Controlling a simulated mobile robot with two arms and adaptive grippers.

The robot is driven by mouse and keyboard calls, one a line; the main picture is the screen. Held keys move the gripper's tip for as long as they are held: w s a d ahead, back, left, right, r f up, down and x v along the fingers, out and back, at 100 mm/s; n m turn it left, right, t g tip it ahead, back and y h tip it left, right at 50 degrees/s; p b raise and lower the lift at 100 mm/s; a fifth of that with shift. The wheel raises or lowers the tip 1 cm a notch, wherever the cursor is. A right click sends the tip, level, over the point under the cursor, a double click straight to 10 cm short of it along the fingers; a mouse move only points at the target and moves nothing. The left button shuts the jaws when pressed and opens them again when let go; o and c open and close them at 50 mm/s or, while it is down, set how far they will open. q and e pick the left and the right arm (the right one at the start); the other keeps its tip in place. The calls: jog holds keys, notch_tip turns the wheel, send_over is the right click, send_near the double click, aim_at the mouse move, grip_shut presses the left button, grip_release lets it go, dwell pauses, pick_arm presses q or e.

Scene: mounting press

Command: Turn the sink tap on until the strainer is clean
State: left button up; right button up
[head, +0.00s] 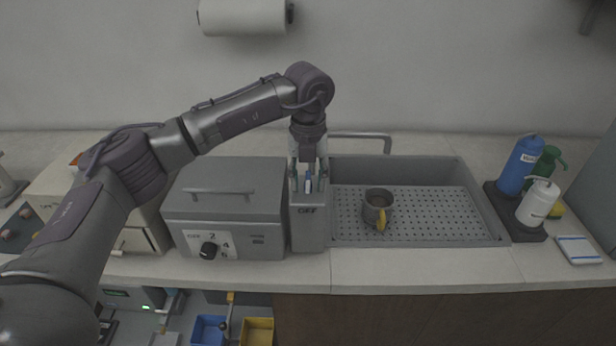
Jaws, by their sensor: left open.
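The sink (484,207) is a grey basin with a perforated floor, right of centre. The tap's grey spout (362,135) reaches right from behind my left arm's wrist and bends down at its end over the back of the basin. The tap's base and handle are hidden. A dark round vessel with a yellow handle (378,207), perhaps the strainer, stands on the sink floor below and in front of the spout; I cannot tell whether it is dirty. My left gripper (308,182) is open and points down, left of the sink. My right gripper is out of view.
A narrow grey unit marked OFF (309,230) stands under my left gripper. A grey box with a dial (226,215) is left of it. Bottles (520,165) stand on a dark tray right of the sink, beside a folded cloth (579,250). A paper roll (243,16) hangs above.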

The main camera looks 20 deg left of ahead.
pick_arm(q)
jog(key=shift+f, duration=0.1)
grip_shut()
